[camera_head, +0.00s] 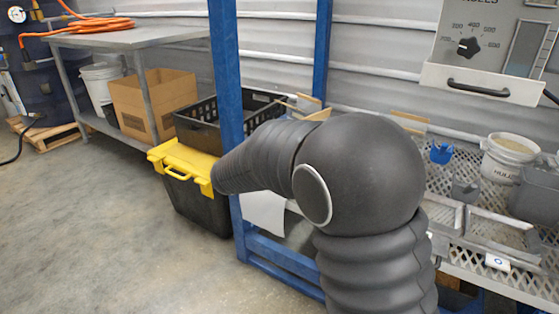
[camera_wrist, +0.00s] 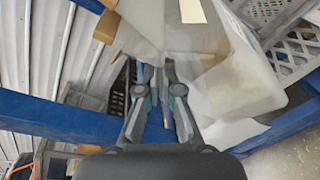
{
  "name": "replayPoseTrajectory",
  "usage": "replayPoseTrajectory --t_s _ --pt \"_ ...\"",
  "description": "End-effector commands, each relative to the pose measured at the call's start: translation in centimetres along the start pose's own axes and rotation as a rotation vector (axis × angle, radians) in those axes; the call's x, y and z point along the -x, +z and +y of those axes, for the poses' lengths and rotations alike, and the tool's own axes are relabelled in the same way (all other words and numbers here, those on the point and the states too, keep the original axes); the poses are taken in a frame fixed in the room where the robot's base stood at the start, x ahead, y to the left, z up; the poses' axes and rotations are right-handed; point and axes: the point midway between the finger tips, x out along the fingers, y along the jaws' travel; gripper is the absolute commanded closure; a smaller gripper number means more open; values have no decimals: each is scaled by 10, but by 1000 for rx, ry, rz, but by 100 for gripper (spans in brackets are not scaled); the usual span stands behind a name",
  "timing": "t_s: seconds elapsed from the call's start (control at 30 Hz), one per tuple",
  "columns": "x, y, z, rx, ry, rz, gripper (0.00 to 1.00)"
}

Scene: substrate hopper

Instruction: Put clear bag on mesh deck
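The clear bag (camera_wrist: 235,90) is a large translucent shape in the wrist view, with a pale label at its top. My gripper (camera_wrist: 158,68) has its fingertips close together at the bag's lower left edge and appears shut on it. The mesh deck (camera_head: 515,284) is a pale perforated metal shelf at the right of the head view. Part of perforated mesh also shows at the top right of the wrist view (camera_wrist: 292,52).
Blue rack posts (camera_head: 226,75) stand close to my arm. On the deck are a white bucket (camera_head: 507,158), a blue scoop (camera_head: 441,153) and shallow trays (camera_head: 500,232). A black crate (camera_head: 196,127) and a yellow-lidded tote (camera_head: 186,160) are at left. A control panel (camera_head: 478,45) overhangs the deck.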

Motion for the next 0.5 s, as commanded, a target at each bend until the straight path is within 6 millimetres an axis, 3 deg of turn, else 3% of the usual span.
replayPoseTrajectory --t_s 0.1,0.3,0.5 --pt "-8 -16 3 2 1 -1 100" --pt "-13 -27 3 0 2 -1 100" --pt "-16 -39 -12 3 1 0 100"
